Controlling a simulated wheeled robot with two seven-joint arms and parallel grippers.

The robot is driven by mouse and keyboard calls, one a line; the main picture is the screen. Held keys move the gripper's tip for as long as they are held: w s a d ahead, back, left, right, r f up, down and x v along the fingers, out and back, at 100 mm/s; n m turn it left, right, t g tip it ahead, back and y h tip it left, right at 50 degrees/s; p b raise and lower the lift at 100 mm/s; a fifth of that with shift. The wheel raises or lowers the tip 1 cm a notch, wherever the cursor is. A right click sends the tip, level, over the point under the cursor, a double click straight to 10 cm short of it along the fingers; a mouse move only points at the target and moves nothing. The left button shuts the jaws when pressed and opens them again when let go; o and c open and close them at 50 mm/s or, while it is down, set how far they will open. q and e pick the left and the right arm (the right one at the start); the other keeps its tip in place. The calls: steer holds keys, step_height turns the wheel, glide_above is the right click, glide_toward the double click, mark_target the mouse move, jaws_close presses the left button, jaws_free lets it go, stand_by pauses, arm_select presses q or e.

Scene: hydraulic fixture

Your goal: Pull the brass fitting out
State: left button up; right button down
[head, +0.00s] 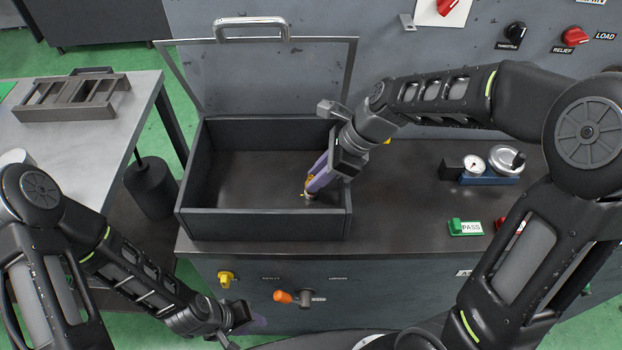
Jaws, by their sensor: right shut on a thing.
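A small brass fitting (307,191) shows at the tips of my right gripper (313,183), inside the open dark box near its right wall. My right gripper points down and to the left and is shut on the fitting. The fitting is mostly covered by the purple fingers, and I cannot tell how it is seated below. My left gripper (254,324) is low in front of the bench, clear of the box; its fingers are partly hidden and I cannot tell whether they are open.
The dark box (265,224) has its clear lid (265,80) raised at the back. A gauge block (484,173) and a PASS sign (465,228) stand on the bench at right. An orange-handled valve (284,297) and yellow knob (226,278) project from the front panel.

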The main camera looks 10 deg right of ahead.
steer(key=shift+r, duration=0.15)
stand_by(0.5)
steer(key=shift+r+p, duration=2.35)
steer(key=shift+p, duration=0.35)
